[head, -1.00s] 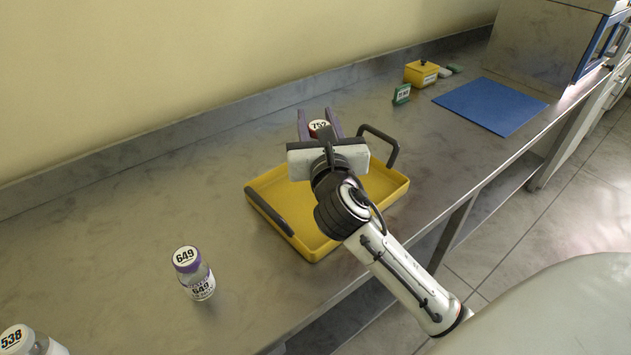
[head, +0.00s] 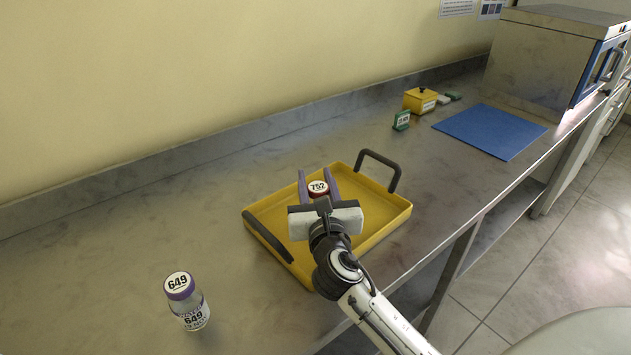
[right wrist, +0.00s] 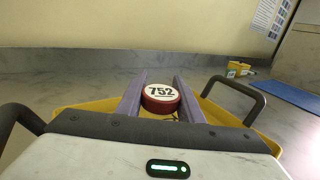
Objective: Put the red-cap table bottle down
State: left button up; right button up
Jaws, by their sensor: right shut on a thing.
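The red-cap bottle (head: 318,188) has a white cap label reading 752. My right gripper (head: 318,182) is shut on it, with one purple finger on each side. In the head view they are over the yellow tray (head: 377,231). The right wrist view also shows the red cap (right wrist: 160,97) between the fingers. The bottle's body is mostly hidden by the gripper, so I cannot tell whether its base touches the tray floor. My left gripper is not in view.
A purple-cap bottle (head: 187,302) labelled 649 stands left of the tray. The tray has dark handles (head: 381,168). Further back are a yellow box (head: 420,100), a green-framed sign (head: 402,121), a blue mat (head: 490,131) and a steel incubator (head: 548,55). The bench behind the tray is clear.

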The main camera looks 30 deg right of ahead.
jog(key=shift+f, duration=0.15)
jog(key=o, duration=1.1)
jog(key=shift+s, duration=0.1)
jog(key=v, duration=1.1)
jog(key=shift+s+a+r+b, duration=0.25)
jog(key=shift+s+b, duration=0.1)
jog(key=shift+b, duration=0.05)
